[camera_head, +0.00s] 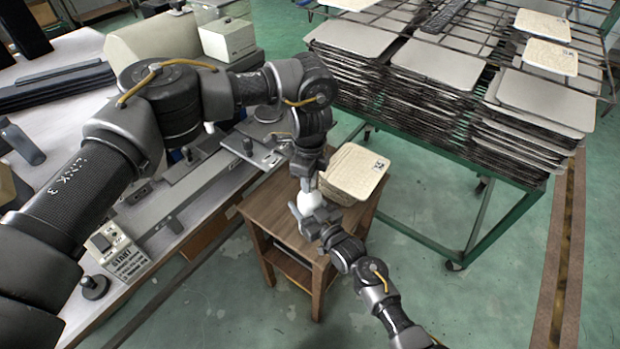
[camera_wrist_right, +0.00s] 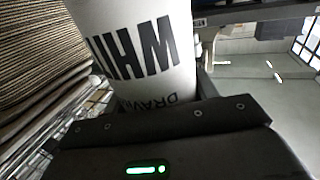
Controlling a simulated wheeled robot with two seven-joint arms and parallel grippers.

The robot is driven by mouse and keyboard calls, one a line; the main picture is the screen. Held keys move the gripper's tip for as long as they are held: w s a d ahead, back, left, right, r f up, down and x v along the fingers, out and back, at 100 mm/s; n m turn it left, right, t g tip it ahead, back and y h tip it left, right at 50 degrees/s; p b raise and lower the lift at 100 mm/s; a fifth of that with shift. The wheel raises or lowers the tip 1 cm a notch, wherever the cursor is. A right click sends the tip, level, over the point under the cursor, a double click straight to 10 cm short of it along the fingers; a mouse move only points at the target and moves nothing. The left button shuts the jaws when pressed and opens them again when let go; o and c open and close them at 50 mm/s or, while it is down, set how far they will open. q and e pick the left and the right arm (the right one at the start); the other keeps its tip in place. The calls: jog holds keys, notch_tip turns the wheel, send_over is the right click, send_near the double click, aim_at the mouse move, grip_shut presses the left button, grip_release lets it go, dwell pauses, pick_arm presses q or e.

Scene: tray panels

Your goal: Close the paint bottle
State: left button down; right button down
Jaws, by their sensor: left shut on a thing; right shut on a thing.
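The white paint bottle (camera_head: 309,203) is small in the head view, above the small wooden table. In the right wrist view the bottle (camera_wrist_right: 140,50) is large, with dark letters reading "WHI" and "DRAW" on its side. My right gripper (camera_head: 308,212) is shut around the bottle's body from the front. My left gripper (camera_head: 305,180) points down directly above the bottle and is shut on a small pale thing at its top, which appears to be the cap. The fingers mostly hide it, and I cannot tell whether it touches the bottle's neck.
The wooden table (camera_head: 270,212) carries a stack of cream panels (camera_head: 355,174) close behind the grippers. A green-framed rack (camera_head: 470,228) with several piles of grey panels stands at the back right. A workbench with machinery (camera_head: 185,205) is at the left.

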pick_arm(q)
jog(key=m, duration=0.5)
jog(key=shift+s+d, duration=0.1)
jog(key=shift+d, duration=0.05)
jog(key=m, duration=0.5)
jog(key=shift+m, duration=0.3)
jog(key=m, duration=1.1)
jog(key=shift+s+d+f+m, duration=0.1)
jog(key=shift+s+m, duration=0.05)
jog(key=shift+m, duration=0.25)
jog(key=c, duration=1.4)
grip_release()
jog(key=o, duration=0.3)
jog(key=shift+o, duration=0.2)
notch_tip(320, 180, up, 12)
